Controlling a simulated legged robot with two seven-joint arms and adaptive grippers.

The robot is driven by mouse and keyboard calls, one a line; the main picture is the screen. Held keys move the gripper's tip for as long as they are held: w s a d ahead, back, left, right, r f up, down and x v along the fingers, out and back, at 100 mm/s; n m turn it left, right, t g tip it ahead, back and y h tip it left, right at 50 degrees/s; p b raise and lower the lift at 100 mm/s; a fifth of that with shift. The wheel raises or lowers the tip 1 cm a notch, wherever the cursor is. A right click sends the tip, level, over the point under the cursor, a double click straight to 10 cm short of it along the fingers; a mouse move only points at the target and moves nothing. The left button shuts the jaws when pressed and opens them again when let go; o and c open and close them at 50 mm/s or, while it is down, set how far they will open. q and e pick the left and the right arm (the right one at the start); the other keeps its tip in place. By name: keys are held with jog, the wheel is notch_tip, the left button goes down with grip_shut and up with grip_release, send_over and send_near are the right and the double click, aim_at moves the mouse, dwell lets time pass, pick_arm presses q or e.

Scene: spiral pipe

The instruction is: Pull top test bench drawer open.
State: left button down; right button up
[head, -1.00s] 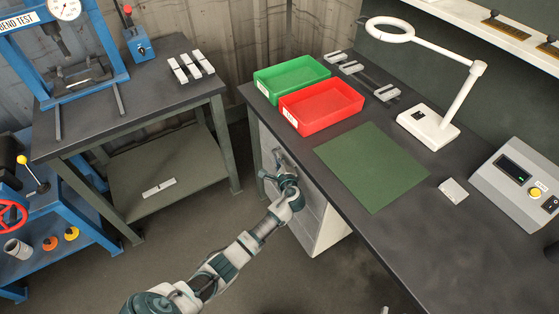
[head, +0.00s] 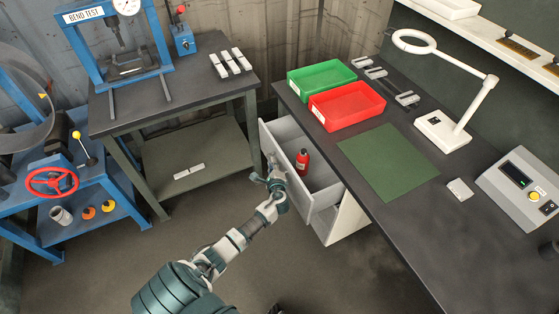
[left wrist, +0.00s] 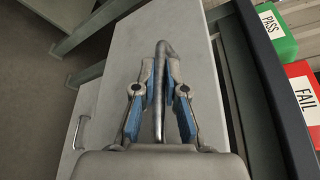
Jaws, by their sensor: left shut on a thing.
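The top drawer (head: 286,160) of the test bench (head: 400,200) stands pulled out, with its inside in view. A red bottle (head: 302,162) stands in it. My left gripper (head: 273,172) is at the drawer front. In the left wrist view, my left gripper (left wrist: 160,95) is shut on the drawer handle (left wrist: 159,80), a metal bar between its blue-padded fingers, in front of the pale drawer front (left wrist: 195,60). My right gripper is not in view.
A lower drawer handle (left wrist: 80,130) shows in the left wrist view. Green (head: 322,80) and red (head: 345,106) trays, a green mat (head: 388,160) and a lamp (head: 445,133) are on the bench. A side table (head: 185,95) stands left; the floor between is clear.

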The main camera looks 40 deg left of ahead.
pick_arm(q)
jog(key=s+a+p, duration=0.3)
jog(key=s+a, duration=0.1)
jog(key=s, duration=0.6)
jog(key=s+a+p, duration=0.2)
jog(key=s+a, duration=0.2)
jog(key=s, duration=0.6)
jog(key=shift+f+p, duration=0.25)
jog(key=shift+p, duration=0.15)
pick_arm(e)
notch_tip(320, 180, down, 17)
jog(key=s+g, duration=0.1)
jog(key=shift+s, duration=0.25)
pick_arm(q)
jog(key=c, duration=1.2)
grip_release()
jog(key=shift+w, duration=0.15)
jog(key=shift+r, duration=0.1)
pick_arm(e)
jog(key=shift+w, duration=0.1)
